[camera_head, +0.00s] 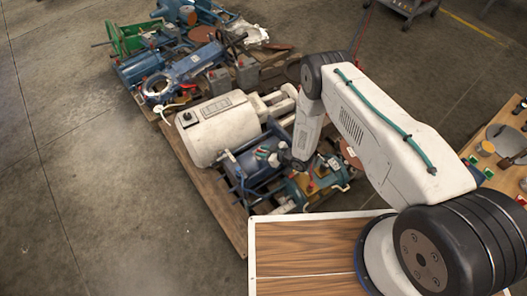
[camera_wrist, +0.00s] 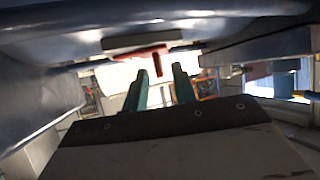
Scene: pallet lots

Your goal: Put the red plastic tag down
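My gripper (camera_wrist: 160,72) shows two teal fingers standing apart, with a clear gap between them. A red flat piece (camera_wrist: 138,53), possibly the red plastic tag, lies beyond the fingertips in the wrist view, just under a dark metal edge. A short dark-red piece (camera_wrist: 157,66) shows in line with the gap; I see neither finger touching it. I cannot tell whether the two pieces belong together. In the head view my arm's end reaches down to the blue machine (camera_head: 254,168) on the near pallet, where the tag cannot be made out with certainty.
A large cream motor (camera_head: 217,128) lies beside the blue machine on the wooden pallet (camera_head: 200,187). Another pallet with blue and green machinery (camera_head: 183,68) stands behind. A table with small items (camera_head: 508,140) is at the right. Concrete floor at the left is clear.

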